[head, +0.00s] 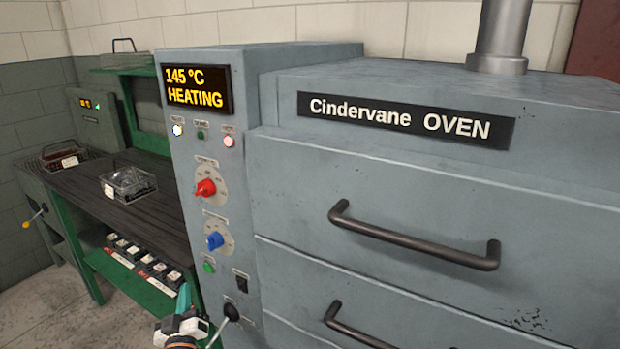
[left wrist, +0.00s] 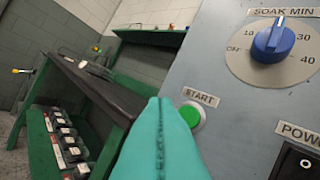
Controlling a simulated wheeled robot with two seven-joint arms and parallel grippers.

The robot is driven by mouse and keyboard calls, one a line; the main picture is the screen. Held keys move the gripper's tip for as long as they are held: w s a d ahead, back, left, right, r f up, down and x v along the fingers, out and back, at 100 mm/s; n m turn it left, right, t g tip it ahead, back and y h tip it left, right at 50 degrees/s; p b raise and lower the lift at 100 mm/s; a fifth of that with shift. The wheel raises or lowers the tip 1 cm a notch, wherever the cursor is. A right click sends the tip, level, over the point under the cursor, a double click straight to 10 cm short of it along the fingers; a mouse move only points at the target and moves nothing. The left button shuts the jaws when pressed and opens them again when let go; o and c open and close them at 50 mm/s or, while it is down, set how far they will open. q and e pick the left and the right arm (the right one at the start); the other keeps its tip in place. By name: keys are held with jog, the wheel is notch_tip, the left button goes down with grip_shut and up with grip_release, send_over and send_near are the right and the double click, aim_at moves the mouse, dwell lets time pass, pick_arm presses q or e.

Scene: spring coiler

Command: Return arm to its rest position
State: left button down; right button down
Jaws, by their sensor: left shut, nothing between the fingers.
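My left gripper (head: 184,300) comes up from the bottom of the head view, just below the oven's control panel. In the left wrist view its teal fingers (left wrist: 159,105) are pressed together with nothing between them. They are close to the green START button (left wrist: 190,115), and I cannot tell whether they touch it. The button also shows in the head view (head: 209,266). The grey oven (head: 290,170) has a lit display (head: 196,89) reading 145 °C HEATING. My right gripper is not in view.
The panel carries a red knob (head: 206,188), a blue soak knob (head: 214,240) and a black power switch (head: 242,282). Drawer handles (head: 415,243) stick out on the right. A green bench (head: 150,215) with wire baskets (head: 128,184) stands to the left. Bare floor lies at the lower left.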

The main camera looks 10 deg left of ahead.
pick_arm(q)
jog(key=s+d+f+m+g+h, duration=0.7)
jog(key=s+d+f+m+g, duration=0.15)
jog(key=s+d, duration=0.35)
jog(key=s+d+f+m+g, duration=0.15)
jog(key=s+g, duration=0.25)
jog(key=s, duration=0.6)
jog(key=s+d+m+g, duration=0.1)
jog(key=s+d+g, duration=0.25)
jog(key=s, duration=0.75)
notch_tip(320, 180, down, 24)
jog(key=g, duration=0.2)
jog(key=s+a+f, duration=0.2)
jog(key=s+f, duration=0.6)
jog(key=s+a+f, duration=0.1)
jog(key=s+f, duration=0.8)
jog(key=shift+s+a+m+g, duration=0.25)
jog(key=shift+a+m+g, duration=0.05)
jog(key=shift+a+g, duration=0.1)
